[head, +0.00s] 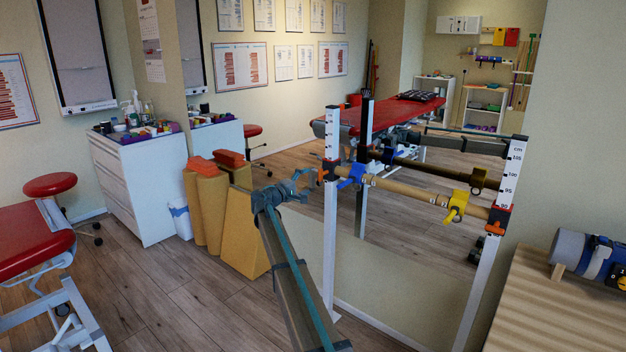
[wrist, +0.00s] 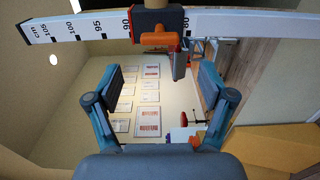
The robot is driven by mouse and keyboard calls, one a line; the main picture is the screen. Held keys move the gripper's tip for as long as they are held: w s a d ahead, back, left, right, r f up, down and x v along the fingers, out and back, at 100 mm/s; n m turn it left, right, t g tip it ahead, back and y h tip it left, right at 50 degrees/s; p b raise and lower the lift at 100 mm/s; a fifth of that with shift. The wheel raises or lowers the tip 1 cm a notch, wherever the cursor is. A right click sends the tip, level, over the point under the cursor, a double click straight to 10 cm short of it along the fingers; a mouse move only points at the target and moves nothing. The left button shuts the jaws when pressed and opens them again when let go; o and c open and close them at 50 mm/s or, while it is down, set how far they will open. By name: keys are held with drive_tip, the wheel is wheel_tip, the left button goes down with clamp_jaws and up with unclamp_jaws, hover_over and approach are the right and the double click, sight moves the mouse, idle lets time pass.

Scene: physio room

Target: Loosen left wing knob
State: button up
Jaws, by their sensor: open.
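The left wing knob appears to be the small orange part (head: 321,175) on the dark clamp at the left scale post (head: 331,230). In the wrist view an orange piece (wrist: 155,39) sits just below the orange-and-dark clamp (wrist: 150,20), on the white post (wrist: 85,28). A wooden bar (head: 400,188) runs from this clamp to the right post. My gripper (head: 300,183) is just left of the left clamp, open and empty. In the wrist view its fingers (wrist: 158,88) are spread wide, with the orange piece ahead, between their lines and apart from both.
The right post (head: 505,165) carries another orange-and-dark clamp. Tan foam wedges (head: 215,215) stand behind my arm. A wooden table (head: 545,310) is at the right.

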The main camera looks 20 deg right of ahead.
drive_tip(key=shift+v, duration=1.7)
